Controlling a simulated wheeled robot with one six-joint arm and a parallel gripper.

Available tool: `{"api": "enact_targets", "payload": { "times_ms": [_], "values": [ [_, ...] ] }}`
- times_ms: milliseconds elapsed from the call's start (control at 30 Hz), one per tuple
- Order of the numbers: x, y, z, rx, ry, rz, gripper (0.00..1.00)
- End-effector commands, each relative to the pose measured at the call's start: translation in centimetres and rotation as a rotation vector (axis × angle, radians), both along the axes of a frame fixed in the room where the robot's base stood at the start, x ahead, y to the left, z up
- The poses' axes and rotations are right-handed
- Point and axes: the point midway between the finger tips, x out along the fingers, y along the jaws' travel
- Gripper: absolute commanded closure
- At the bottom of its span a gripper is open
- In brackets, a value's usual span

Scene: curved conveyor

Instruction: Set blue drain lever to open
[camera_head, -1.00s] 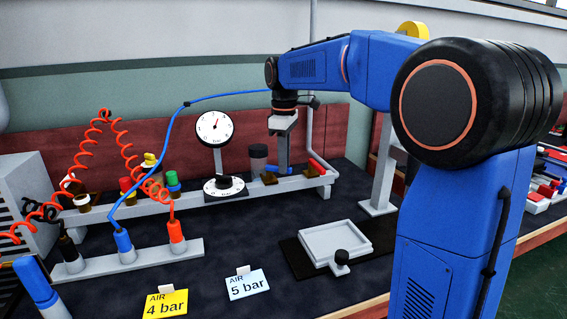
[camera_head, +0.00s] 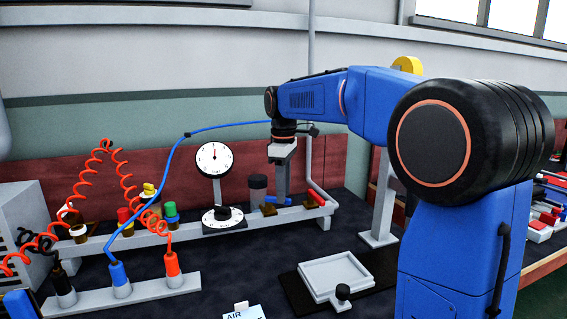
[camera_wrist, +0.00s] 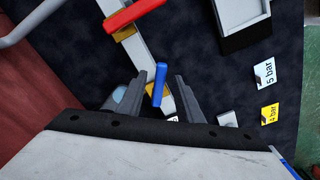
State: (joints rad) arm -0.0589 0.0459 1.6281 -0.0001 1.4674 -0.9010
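The blue drain lever (camera_wrist: 160,83) shows in the wrist view as a short blue bar over the pale rail, between my fingertips. My gripper (camera_wrist: 165,92) is open around it. The lever looks close to the left finger, with a gap to the right finger; contact cannot be told. In the head view my gripper (camera_head: 282,190) points down at the rail, and part of the blue lever (camera_head: 285,201) shows by its fingertips. The lever's far end and its mount are partly hidden.
A red lever (camera_wrist: 133,14) on a brass-coloured valve is on the same rail (camera_head: 246,220). A light tray (camera_head: 335,275) lies in front on the right.

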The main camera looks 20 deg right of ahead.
Motion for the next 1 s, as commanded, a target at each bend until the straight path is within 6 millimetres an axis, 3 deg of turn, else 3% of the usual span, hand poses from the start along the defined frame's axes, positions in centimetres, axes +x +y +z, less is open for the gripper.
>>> {"api": "enact_targets", "payload": {
  "times_ms": [700,1000],
  "values": [
    [0.0,0.0,13.5,0.0,-0.003,0.0,0.67],
    [0.0,0.0,16.2,-0.001,-0.001,0.0,0.67]
  ]
}}
